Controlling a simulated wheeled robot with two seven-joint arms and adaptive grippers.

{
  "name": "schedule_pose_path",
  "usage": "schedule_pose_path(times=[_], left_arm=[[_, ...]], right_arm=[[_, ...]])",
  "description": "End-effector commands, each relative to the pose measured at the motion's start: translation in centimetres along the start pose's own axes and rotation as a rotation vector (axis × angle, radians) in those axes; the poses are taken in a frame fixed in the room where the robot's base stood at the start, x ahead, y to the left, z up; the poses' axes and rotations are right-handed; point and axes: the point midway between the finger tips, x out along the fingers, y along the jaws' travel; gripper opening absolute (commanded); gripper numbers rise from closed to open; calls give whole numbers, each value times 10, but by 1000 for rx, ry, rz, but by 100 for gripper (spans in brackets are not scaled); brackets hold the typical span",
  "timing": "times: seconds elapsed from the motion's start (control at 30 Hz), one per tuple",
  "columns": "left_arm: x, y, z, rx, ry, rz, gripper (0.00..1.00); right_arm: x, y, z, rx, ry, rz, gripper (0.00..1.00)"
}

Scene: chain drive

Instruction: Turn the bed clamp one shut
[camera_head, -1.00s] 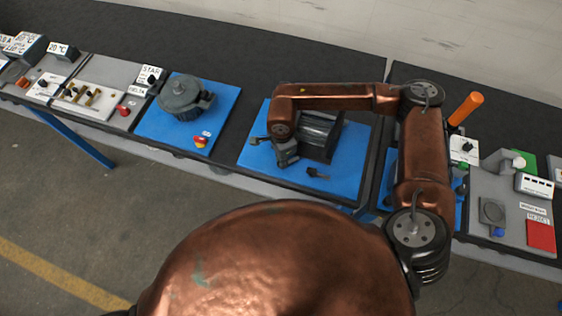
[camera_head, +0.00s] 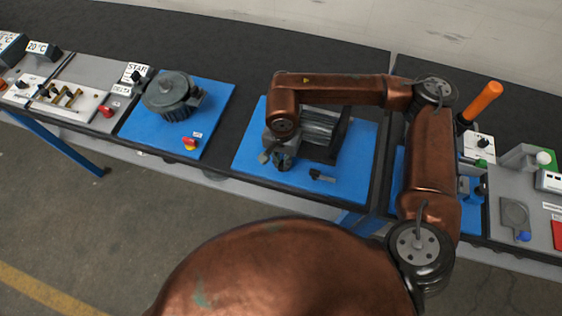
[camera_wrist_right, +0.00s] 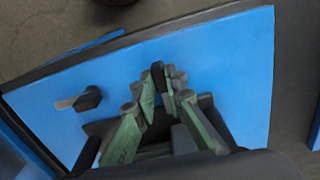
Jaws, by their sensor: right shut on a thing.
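My right gripper (camera_head: 281,162) reaches down over the front left of the blue plate (camera_head: 355,172) with the motor bed. In the right wrist view, my right gripper (camera_wrist_right: 166,85) has its green fingers closed around a small dark clamp piece (camera_wrist_right: 158,74). In the head view, a grey handle end (camera_head: 264,157) sticks out to the left of the fingers; most of that clamp is hidden. A second clamp (camera_head: 322,175) with a black hub lies free to the right; the right wrist view also shows it (camera_wrist_right: 85,99). No label shows which clamp is one. My left gripper is out of view.
A dark ribbed block (camera_head: 322,128) stands behind the gripper, partly under my arm. A grey motor (camera_head: 172,96) stands on another blue plate at left, with a red and yellow button (camera_head: 190,143). An orange handle (camera_head: 483,100) rises at right.

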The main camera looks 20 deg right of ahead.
Motion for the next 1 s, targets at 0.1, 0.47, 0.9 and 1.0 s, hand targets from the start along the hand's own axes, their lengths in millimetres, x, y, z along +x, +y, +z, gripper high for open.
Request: schedule_pose_path(times=[0.1, 0.47, 0.9, 1.0], left_arm=[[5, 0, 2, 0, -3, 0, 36], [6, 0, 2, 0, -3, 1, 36], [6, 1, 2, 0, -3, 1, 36], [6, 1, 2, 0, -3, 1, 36]], right_arm=[[1, 0, 0, -32, 0, -1, 0], [-1, 0, 0, -58, -1, 0, 0], [0, 0, 0, -56, 0, 0, 28], [0, 0, 0, -56, 0, 0, 29]])
